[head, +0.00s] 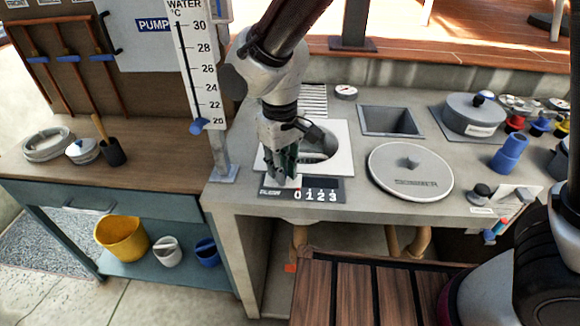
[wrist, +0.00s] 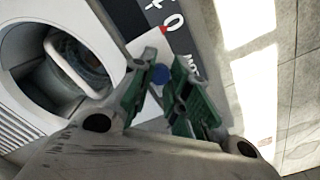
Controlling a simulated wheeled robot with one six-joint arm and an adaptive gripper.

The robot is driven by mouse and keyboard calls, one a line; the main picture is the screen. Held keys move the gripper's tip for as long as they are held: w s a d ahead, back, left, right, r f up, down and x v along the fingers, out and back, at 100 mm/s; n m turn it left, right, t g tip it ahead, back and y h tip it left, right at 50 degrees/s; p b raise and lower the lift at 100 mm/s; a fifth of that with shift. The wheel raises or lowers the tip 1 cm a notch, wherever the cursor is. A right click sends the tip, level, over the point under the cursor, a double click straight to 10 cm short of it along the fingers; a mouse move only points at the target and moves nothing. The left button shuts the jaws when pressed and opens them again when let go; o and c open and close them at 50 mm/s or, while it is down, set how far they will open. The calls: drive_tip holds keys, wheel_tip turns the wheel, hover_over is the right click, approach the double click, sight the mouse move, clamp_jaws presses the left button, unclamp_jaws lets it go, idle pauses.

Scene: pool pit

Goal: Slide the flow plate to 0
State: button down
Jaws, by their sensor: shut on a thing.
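The white flow plate (head: 341,160) lies on the grey counter over a round opening. It also shows in the wrist view (wrist: 125,20). The dark scale strip (head: 325,190) in front of it reads 0 1 2 3. A small red mark on the plate's edge (wrist: 164,30) sits beside the 0. My gripper (head: 284,180) reaches down at the plate's front left corner, by the left end of the strip. In the wrist view its green-padded fingers (wrist: 163,92) are closed around a small blue knob (wrist: 162,73). The fingers hide most of the knob.
A round grey skimmer lid (head: 410,172) and a square recess (head: 391,121) lie to the right. A tall water thermometer (head: 201,75) stands left of my gripper. Valves and a blue fitting (head: 509,152) crowd the right end. The counter's front edge is close to the strip.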

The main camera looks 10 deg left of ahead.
drive_tip(key=shift+a, duration=0.2)
drive_tip(key=c, duration=1.3)
unclamp_jaws()
drive_tip(key=shift+a, duration=0.1)
drive_tip(key=shift+c, duration=0.2)
drive_tip(key=shift+d, duration=0.2)
